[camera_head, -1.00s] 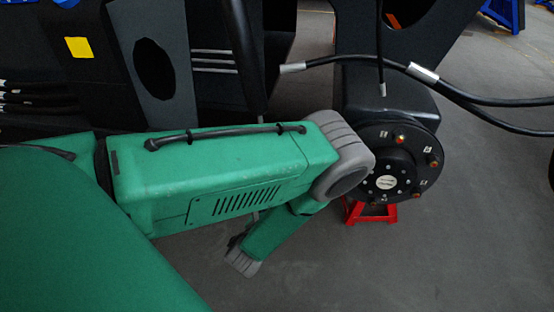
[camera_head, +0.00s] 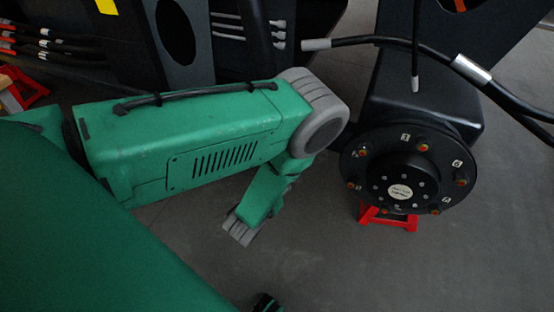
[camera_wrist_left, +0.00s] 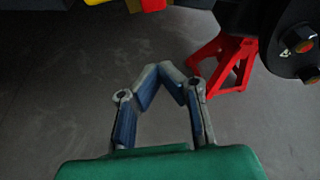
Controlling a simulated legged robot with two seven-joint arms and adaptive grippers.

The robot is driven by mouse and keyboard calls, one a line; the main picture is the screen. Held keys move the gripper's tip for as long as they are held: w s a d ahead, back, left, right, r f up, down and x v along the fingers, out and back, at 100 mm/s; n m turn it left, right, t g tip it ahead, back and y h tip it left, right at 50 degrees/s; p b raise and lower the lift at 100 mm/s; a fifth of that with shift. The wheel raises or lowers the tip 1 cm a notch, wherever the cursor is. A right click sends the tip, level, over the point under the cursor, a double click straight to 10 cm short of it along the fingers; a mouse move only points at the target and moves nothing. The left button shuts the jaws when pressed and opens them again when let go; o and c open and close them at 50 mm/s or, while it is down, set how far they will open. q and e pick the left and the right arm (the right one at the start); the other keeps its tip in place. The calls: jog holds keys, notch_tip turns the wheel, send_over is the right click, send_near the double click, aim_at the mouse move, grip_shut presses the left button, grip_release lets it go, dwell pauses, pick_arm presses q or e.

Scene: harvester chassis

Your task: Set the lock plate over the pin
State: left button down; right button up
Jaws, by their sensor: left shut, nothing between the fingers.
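My left gripper (camera_wrist_left: 160,72) shows in the left wrist view with its fingertips together, nothing between them. It hangs over bare floor, left of the red stand and apart from it. A round black hub (camera_head: 403,172) with orange-tipped studs around a pale centre label is right of my green left arm in the head view. Part of this hub (camera_wrist_left: 297,45) shows at the right edge of the left wrist view. I cannot make out a lock plate or its pin. My right gripper is not in view.
A red stand (camera_head: 388,217) is under the hub and also shows in the left wrist view (camera_wrist_left: 228,62). Black hoses (camera_head: 430,57) with silver ends cross above the hub. Dark chassis panels (camera_head: 180,35) fill the back left. The grey floor at lower right is clear.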

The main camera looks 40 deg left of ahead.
pick_arm(q)
jog(key=w+r, duration=0.1)
jog(key=w+a+r+b, duration=0.1)
jog(key=w, duration=0.1)
jog(key=shift+a+r, duration=0.15)
jog(key=shift+r, duration=0.25)
